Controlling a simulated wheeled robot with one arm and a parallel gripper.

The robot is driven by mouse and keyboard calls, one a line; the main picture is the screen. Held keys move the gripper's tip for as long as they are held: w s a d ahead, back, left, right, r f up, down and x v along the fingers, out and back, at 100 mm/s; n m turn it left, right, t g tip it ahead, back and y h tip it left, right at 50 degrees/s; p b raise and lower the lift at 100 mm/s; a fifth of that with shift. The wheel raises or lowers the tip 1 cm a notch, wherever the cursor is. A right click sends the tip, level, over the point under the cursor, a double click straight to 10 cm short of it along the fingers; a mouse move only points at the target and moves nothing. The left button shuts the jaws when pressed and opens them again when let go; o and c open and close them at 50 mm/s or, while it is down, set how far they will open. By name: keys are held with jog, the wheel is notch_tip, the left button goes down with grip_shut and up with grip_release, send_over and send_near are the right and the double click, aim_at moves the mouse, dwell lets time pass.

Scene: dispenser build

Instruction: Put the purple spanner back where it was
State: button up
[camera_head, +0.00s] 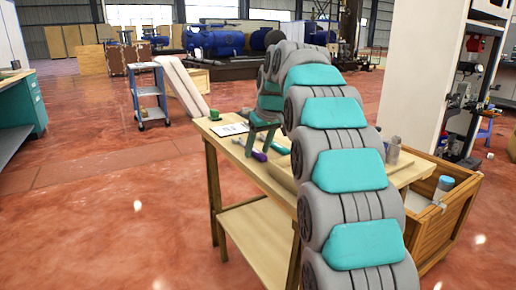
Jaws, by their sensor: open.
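My gripper (259,143) is over the wooden workbench (229,157), at the end of my grey and teal arm. Its dark green fingers point down and are apart. A small purple piece (259,156), which looks like the purple spanner, lies on the bench top just below the fingertips. I see nothing held between the fingers. Whether they touch the spanner is too small to tell. My arm hides much of the bench top.
A green cup (214,115) and a white sheet (229,129) are at the bench's far left corner. Grey containers (393,151) stand at the right. A wooden crate (449,217) holding a blue-lidded jar adjoins the bench. Open floor lies to the left.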

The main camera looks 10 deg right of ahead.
jog(key=p+v, duration=0.1)
jog(key=v, duration=1.1)
jog(key=shift+r, duration=0.15)
